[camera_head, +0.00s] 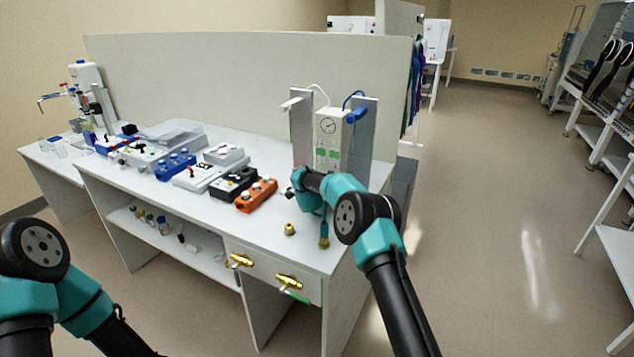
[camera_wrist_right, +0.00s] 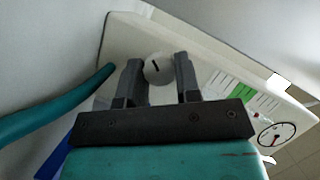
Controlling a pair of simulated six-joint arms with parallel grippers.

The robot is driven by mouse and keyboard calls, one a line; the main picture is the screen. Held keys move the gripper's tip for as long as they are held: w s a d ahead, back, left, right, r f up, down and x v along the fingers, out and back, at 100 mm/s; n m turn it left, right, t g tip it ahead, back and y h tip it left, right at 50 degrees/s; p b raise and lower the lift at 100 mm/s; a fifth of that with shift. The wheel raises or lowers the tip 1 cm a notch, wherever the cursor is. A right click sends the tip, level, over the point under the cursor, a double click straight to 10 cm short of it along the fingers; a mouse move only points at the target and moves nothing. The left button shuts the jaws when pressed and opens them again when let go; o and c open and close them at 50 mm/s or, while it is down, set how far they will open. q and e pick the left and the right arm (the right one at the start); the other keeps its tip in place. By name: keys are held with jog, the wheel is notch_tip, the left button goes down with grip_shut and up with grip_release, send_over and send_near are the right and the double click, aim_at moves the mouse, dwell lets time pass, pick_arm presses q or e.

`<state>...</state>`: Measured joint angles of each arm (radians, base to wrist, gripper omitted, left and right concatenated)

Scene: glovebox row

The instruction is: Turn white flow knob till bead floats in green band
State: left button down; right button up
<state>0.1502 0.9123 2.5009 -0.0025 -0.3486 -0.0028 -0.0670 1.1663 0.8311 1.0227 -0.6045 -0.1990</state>
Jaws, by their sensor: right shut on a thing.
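The white flow knob (camera_wrist_right: 157,68), round with a dark slot mark, sits low on a cream panel (camera_wrist_right: 118,38). My right gripper (camera_wrist_right: 159,73) has a finger on each side of it and is shut on it. In the head view my right gripper (camera_head: 299,180) is at the panel's lower front, and my arm hides the knob. Green bands (camera_wrist_right: 222,84) show on the panel in the wrist view and also in the head view (camera_head: 326,153). I cannot make out the bead. My left gripper is out of view; only part of that arm shows.
A round dial gauge (camera_wrist_right: 276,135) is on the panel, also seen in the head view (camera_head: 328,126). A teal hose (camera_wrist_right: 60,108) runs close beside the gripper. A brass fitting (camera_head: 290,229) stands on the bench (camera_head: 260,222). An orange box (camera_head: 256,195) and other devices lie left.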

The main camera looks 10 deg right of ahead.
jog(key=shift+n+g, duration=0.3)
jog(key=shift+n, duration=0.1)
jog(key=shift+w+r+n+g+h, duration=0.1)
jog(key=shift+n+g+h, duration=0.4)
jog(key=shift+n, duration=0.5)
jog(key=shift+r+n+g+h, duration=0.1)
jog(key=shift+n+g+h, duration=0.2)
jog(key=shift+n+g, duration=0.5)
jog(key=shift+n, duration=0.3)
jog(key=o, duration=0.9)
jog(key=shift+a+f, duration=0.1)
jog(key=v, duration=1.7)
jog(key=shift+s+f, duration=0.1)
jog(key=shift+s, duration=0.25)
